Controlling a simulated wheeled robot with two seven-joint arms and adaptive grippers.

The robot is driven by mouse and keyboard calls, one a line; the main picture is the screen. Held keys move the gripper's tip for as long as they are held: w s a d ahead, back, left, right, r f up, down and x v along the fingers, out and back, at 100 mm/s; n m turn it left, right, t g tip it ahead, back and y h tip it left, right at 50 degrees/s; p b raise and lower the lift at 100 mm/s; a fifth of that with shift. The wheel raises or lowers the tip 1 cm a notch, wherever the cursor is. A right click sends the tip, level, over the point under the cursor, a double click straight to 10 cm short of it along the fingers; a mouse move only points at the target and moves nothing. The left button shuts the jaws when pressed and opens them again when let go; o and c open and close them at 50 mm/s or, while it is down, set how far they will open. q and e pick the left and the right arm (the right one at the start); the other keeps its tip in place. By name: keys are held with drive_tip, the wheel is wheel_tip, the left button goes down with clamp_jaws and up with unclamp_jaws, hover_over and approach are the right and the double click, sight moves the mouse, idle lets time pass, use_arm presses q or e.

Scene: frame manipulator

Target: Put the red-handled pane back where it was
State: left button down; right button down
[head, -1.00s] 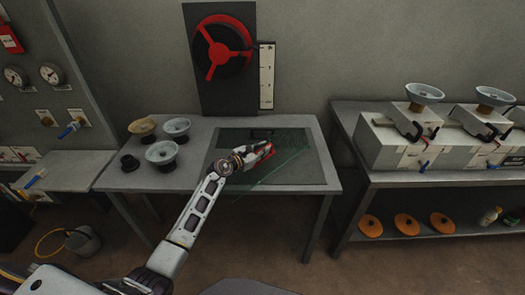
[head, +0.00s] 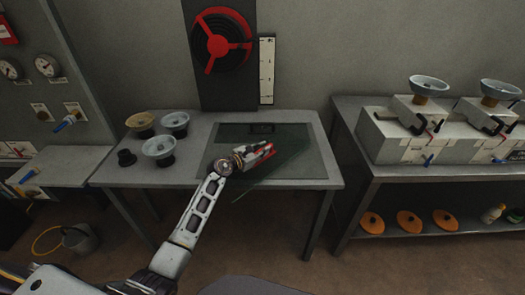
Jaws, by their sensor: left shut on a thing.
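My left gripper (head: 268,151) is over the middle table and shut on the red handle (head: 265,147), which the fingers mostly hide. A thin, see-through, greenish pane (head: 287,160) shows around and below the gripper. It looks turned relative to the dark rectangular panel (head: 312,170) on the table, and one corner reaches past the table's front edge. I cannot tell whether the pane touches the panel. My right gripper is not in view.
Several bowls and cups (head: 159,147) stand on the table's (head: 195,178) left side. A red wheel (head: 222,40) on a dark board and a white scale (head: 267,72) stand behind. A bench (head: 365,170) with equipment is at right.

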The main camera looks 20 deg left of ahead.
use_arm(q)
drive_tip(key=shift+r, duration=0.2)
idle(0.4)
drive_tip(key=shift+f, duration=0.3)
drive_tip(key=c, duration=1.3)
unclamp_jaws()
drive_tip(key=shift+c, duration=0.2)
drive_tip(key=shift+f, duration=0.1)
